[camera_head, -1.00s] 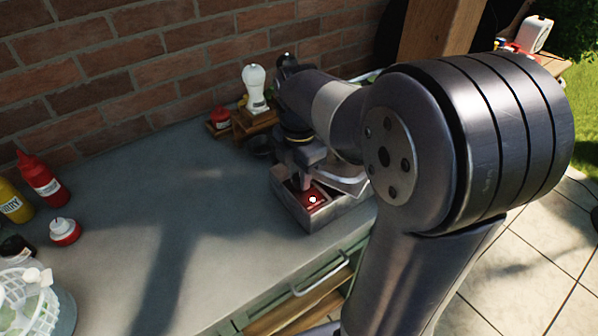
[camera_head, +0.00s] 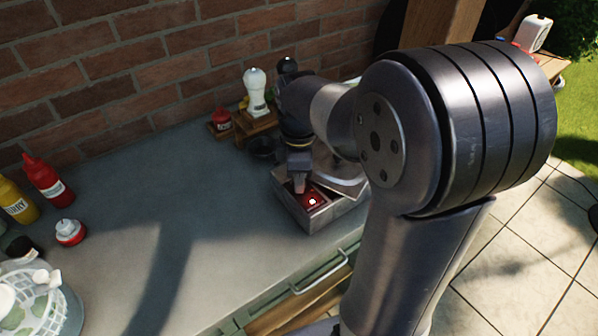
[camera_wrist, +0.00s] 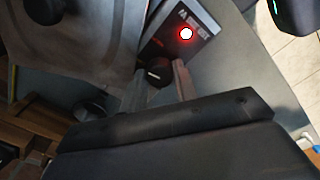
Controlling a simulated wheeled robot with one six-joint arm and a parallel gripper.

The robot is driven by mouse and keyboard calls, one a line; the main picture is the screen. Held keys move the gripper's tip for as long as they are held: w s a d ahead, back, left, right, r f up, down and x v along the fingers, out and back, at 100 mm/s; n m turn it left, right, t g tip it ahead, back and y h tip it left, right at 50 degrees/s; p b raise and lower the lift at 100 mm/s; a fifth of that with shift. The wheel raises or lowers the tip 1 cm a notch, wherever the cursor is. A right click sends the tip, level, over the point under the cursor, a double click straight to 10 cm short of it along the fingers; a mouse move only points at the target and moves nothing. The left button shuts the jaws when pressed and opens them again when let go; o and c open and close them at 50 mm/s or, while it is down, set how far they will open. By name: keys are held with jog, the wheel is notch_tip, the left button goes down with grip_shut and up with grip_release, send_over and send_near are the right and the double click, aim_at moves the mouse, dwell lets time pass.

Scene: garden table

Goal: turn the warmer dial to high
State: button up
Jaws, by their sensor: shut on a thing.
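The warmer (camera_head: 326,217) is a grey metal box near the counter's front edge, its lid (camera_head: 343,166) partly hidden by my arm. The small black warmer dial (camera_wrist: 157,73) sits below that light in the wrist view. My gripper (camera_wrist: 160,70) is shut on the dial, with one finger on either side of it. In the head view my gripper (camera_head: 300,184) reaches down over the panel and hides the dial.
Red (camera_head: 45,182) and yellow (camera_head: 15,201) bottles stand at the left. A small red-and-white pot (camera_head: 69,232) is nearby. The middle counter is clear.

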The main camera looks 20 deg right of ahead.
jog(key=m+p, duration=0.1)
jog(key=m, duration=0.6)
dwell(0.5)
jog(key=o, duration=1)
jog(key=shift+c, duration=0.2)
notch_tip(320, 180, up, 11)
jog(key=shift+f, duration=0.15)
